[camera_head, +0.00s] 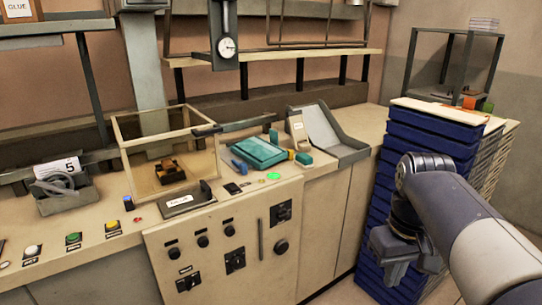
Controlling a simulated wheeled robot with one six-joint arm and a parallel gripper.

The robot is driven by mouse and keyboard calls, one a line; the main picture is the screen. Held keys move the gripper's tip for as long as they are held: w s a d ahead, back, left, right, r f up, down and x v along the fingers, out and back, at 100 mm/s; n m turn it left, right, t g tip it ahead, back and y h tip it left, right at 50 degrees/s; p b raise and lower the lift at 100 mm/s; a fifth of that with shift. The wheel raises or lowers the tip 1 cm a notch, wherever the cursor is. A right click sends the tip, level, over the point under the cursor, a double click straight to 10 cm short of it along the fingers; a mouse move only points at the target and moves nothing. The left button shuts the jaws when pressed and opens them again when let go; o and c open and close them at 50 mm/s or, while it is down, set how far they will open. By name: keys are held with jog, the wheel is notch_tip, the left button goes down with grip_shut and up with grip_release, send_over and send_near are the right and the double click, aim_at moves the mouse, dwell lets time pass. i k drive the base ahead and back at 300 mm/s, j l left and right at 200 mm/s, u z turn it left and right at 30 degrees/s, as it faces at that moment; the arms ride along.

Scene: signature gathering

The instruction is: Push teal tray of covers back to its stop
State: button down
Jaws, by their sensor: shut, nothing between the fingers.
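The teal tray (258,152) lies on the beige bench top, in the middle of the view, beside a clear-walled box. It is shallow with a raised rim; I cannot make out separate covers in it. A stop cannot be told for certain behind it. My gripper (394,272) hangs low at the right, in front of the blue crates, pointing down. It is shut and empty, well apart from the tray and below the bench top.
The clear box (160,150) with a brown object stands left of the tray. A grey sloped chute (330,132) stands to its right. Small blue, teal and green pieces lie near the tray. Stacked blue crates (405,165) stand right of the bench.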

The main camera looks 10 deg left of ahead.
aim_at(262, 154)
jog(key=i+u, duration=0.4)
jog(key=i+l+u, duration=0.15)
jog(key=u, duration=0.25)
jog(key=i+l+u, duration=0.2)
jog(key=u, duration=0.25)
jog(key=i+l, duration=0.4)
jog(key=i+l+u, duration=0.15)
jog(key=i+l, duration=0.3)
jog(key=l, duration=0.15)
jog(key=i+l, duration=0.35)
jog(key=l, duration=0.15)
